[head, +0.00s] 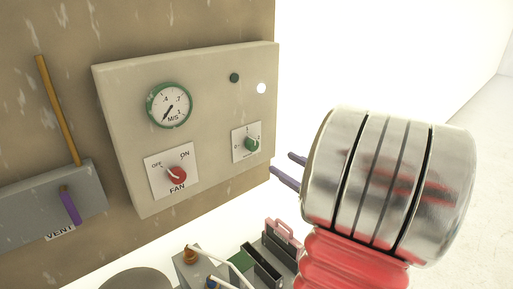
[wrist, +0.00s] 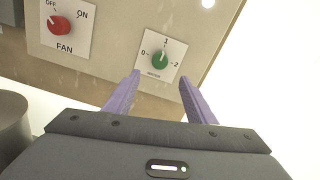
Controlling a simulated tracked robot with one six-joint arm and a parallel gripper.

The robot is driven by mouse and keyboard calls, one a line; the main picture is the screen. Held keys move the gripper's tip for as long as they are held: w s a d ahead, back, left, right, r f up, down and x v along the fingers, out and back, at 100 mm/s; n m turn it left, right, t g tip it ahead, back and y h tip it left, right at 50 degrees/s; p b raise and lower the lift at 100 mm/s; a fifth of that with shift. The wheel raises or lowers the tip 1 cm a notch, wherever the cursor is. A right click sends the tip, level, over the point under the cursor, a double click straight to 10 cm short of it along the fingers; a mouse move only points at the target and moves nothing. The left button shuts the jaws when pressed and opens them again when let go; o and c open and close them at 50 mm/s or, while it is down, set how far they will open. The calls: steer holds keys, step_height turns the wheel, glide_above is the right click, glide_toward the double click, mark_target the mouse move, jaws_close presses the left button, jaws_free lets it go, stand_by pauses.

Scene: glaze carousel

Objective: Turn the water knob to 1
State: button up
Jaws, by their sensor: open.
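The water knob (head: 252,144) is green, on a white plate at the right of the beige panel. In the wrist view the knob (wrist: 160,61) sits between 0 on the left, 1 at the top and 2 on the right. Its pale pointer appears to point up, close to 1; the small lettering below it is hard to read. My gripper (head: 281,162) is just right of the knob plate in the head view. In the wrist view my gripper (wrist: 160,77) has its two purple fingers apart, below the knob, with nothing between them.
A red fan knob (head: 176,175) and a round green-rimmed gauge (head: 169,105) are on the panel's left. A vent box (head: 40,205) with a purple lever is further left. Below the panel are a pink-handled item (head: 283,232) and grey boxes.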

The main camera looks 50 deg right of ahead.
mark_target(255, 146)
steer(key=shift+w, duration=0.15)
steer(key=w, duration=0.4)
steer(key=w+d, duration=0.1)
steer(key=w, duration=0.8)
steer(key=shift+w+d, duration=0.2)
steer(key=shift+d, duration=0.05)
steer(key=c, duration=1)
steer(key=shift+c, duration=0.2)
steer(key=shift+n, duration=0.4)
steer(key=o, duration=1)
steer(key=shift+o, duration=0.2)
steer(key=shift+s, duration=0.1)
